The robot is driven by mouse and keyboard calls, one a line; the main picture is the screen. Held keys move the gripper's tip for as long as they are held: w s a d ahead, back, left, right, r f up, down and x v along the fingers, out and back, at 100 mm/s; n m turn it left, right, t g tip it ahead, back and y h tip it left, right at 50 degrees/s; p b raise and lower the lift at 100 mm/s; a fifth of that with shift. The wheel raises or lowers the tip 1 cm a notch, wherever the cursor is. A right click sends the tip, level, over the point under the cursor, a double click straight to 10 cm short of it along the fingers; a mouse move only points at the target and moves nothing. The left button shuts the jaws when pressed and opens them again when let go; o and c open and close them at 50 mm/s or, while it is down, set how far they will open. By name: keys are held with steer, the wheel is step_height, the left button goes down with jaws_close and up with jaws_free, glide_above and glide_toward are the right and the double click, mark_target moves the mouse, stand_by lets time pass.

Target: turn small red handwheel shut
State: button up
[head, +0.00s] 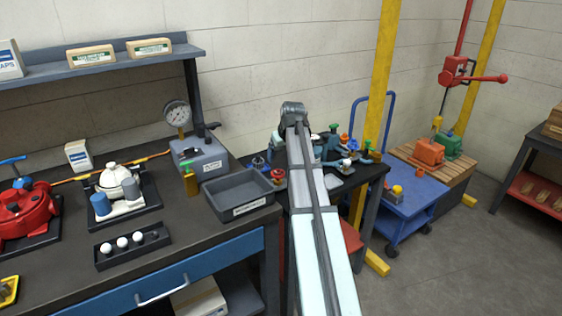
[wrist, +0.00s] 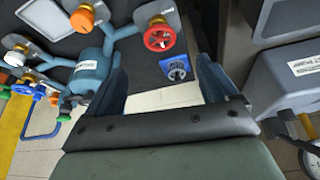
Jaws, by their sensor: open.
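The small red handwheel (wrist: 159,32) shows in the wrist view, on a brass fitting at the end of a blue-grey branched pipe. It also shows in the head view (head: 278,173), just left of my arm on the dark bench. My gripper (wrist: 160,63) is open and empty. In the wrist view its two fingers are spread wide, with the red wheel beyond the fingertips and apart from them. In the head view my arm reaches over the bench and the fingers cannot be made out.
A blue piece (wrist: 175,67) lies near the red wheel. A grey tray (head: 240,197) and a gauge (head: 178,114) stand left of my arm.

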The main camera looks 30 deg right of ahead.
steer(key=shift+s+r, duration=0.25)
steer(key=shift+r, duration=0.4)
